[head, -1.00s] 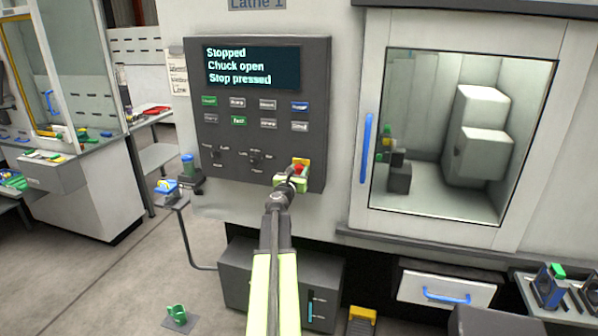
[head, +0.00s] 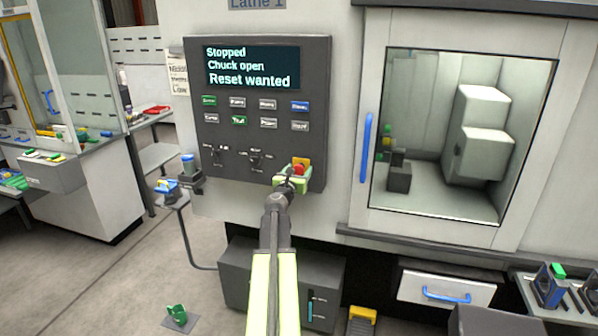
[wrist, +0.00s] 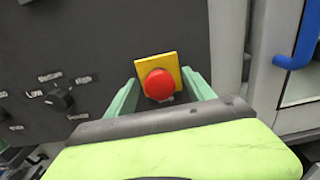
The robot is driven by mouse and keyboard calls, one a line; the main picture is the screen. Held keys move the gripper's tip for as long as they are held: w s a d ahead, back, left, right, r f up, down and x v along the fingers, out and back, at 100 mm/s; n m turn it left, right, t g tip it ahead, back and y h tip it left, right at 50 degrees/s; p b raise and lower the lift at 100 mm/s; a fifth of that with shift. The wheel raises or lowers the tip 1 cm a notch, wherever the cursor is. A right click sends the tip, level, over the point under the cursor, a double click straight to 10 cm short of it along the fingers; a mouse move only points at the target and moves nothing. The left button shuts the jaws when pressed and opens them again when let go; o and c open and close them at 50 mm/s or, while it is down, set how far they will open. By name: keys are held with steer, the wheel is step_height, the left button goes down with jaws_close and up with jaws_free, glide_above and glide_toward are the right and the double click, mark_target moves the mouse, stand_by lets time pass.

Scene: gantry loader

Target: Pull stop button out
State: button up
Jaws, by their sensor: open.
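The red stop button (wrist: 158,85) sits on a yellow plate (wrist: 171,66) at the lower right of the dark control panel (head: 228,142). In the head view the stop button (head: 299,170) shows just above my gripper (head: 291,181). In the wrist view my gripper (wrist: 161,96) is open, with one green finger on each side of the button and a gap at both sides. The panel's screen (head: 252,68) reads "Stopped", "Chuck open", "Reset wanted".
Rows of small buttons and a few switches (head: 255,156) lie on the panel left of the stop button. The lathe door with its blue handle (head: 367,148) is to the right. A bracket with a blue-topped part (head: 188,165) juts out at the panel's lower left.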

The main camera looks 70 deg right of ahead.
steer(key=shift+a, duration=0.1)
steer(key=a, duration=0.8)
steer(key=shift+s, duration=0.25)
steer(key=shift+d, duration=0.1)
